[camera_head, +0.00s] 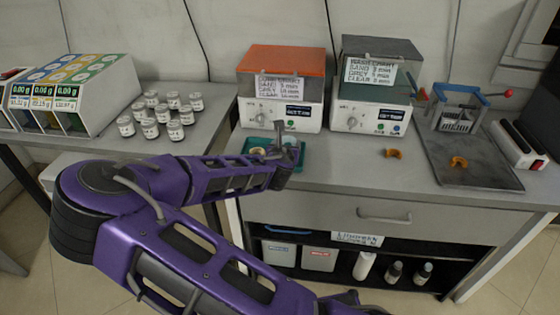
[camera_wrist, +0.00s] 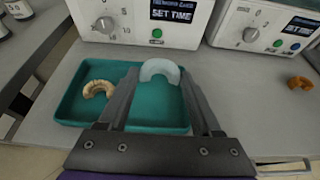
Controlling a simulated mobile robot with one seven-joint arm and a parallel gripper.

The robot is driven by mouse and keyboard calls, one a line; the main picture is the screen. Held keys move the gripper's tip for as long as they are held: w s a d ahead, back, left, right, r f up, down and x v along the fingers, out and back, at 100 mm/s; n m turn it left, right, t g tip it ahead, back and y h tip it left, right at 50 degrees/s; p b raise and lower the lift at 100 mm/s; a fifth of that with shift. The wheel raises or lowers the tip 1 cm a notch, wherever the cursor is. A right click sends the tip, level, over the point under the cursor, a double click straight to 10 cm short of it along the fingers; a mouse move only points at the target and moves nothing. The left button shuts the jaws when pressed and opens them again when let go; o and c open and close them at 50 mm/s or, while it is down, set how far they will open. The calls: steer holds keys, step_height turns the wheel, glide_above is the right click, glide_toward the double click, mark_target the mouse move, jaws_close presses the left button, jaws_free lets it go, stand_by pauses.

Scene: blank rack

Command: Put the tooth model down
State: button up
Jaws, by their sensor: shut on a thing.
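My gripper (camera_wrist: 160,76) is shut on a pale, whitish arch-shaped tooth model (camera_wrist: 160,67), which sits between the fingertips. In the wrist view the held model overlaps the far right part of a teal tray (camera_wrist: 68,103). Whether it touches the tray I cannot tell. A tan arch-shaped model (camera_wrist: 98,88) lies in the left part of the tray. In the head view my gripper (camera_head: 279,148) points down over the tray (camera_head: 302,158), and the wrist partly hides what it holds.
Two machines, one orange-topped (camera_head: 281,60) and one grey-topped (camera_head: 385,52), stand behind the tray. An orange arch (camera_head: 393,153) lies on the bench to the right; another (camera_head: 459,161) lies on a dark board (camera_head: 490,178) near a blue-framed device (camera_head: 462,105). Several jars (camera_head: 150,128) stand left.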

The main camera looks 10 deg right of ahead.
steer(key=shift+f+b, duration=0.5)
steer(key=shift+f, duration=2.2)
steer(key=shift+f, duration=0.2)
steer(key=o, duration=1)
steer(key=shift+s+a+r, duration=0.1)
steer(key=shift+s+r, duration=0.15)
steer(key=shift+r, duration=0.1)
steer(key=p+v, duration=0.1)
steer(key=v, duration=1)
steer(key=shift+s+p, duration=0.25)
steer(key=shift+p, duration=0.15)
